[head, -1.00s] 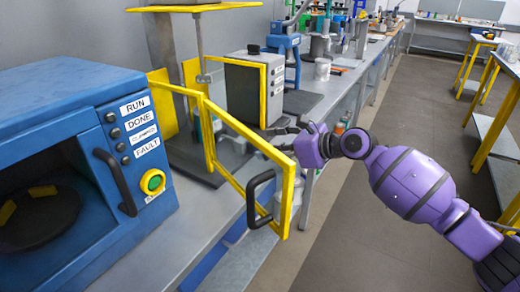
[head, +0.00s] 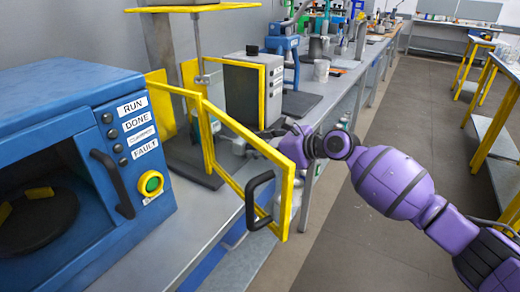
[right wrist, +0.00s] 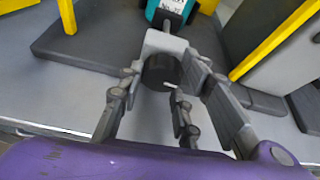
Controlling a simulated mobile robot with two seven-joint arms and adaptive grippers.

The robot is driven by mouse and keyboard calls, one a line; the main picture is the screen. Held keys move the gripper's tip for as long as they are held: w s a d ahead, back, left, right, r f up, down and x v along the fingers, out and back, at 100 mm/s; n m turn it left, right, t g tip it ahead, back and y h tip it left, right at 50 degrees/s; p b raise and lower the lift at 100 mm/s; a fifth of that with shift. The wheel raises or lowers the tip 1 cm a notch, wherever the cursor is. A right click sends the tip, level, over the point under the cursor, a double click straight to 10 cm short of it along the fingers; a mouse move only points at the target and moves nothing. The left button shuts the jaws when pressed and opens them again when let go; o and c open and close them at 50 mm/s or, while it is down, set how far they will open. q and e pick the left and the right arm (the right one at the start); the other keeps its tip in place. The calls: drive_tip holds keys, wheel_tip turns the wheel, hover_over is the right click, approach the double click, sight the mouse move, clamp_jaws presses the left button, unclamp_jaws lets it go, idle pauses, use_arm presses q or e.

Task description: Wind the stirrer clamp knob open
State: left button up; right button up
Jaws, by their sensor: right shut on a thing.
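The stirrer clamp knob (right wrist: 160,72) is a dark round knob with a thin white mark at its right. It sits on the near end of a light grey clamp block (right wrist: 165,43). My right gripper (right wrist: 164,84) has its fingers on both sides of the knob, shut on it. In the head view my right gripper (head: 273,131) is small and partly hidden behind the yellow frame and my own purple wrist. The knob cannot be made out there. My left gripper is in neither view.
A yellow hinged guard (head: 233,185) with a black handle (head: 258,197) stands open before my right wrist. A blue machine (head: 75,110) is at left. A grey box (head: 243,92) stands behind on the bench (head: 175,245).

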drive_tip(key=p, duration=0.2)
drive_tip(key=n+p, duration=0.1)
drive_tip(key=p, duration=0.1)
drive_tip(key=n+t+p, duration=0.1)
drive_tip(key=p, duration=0.1)
drive_tip(key=shift+s+a+r+h, duration=0.2)
drive_tip(key=shift+s+a+h, duration=0.05)
drive_tip(key=shift+h, duration=0.15)
drive_tip(key=shift+s+f+n+t+h+p, duration=0.15)
drive_tip(key=shift+f+n+t+p, duration=0.15)
drive_tip(key=shift+n+p, duration=0.25)
drive_tip(key=shift+w+f+n+t+h+p, duration=0.1)
drive_tip(key=shift+f+n+t+h+p, duration=0.1)
drive_tip(key=shift+n+t+p, duration=0.3)
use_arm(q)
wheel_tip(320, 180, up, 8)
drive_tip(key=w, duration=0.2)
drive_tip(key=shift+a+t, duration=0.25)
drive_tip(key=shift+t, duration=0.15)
use_arm(e)
drive_tip(key=shift+f+n, duration=0.15)
drive_tip(key=shift+n, duration=0.2)
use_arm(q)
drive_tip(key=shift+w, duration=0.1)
use_arm(e)
drive_tip(key=shift+s, duration=0.1)
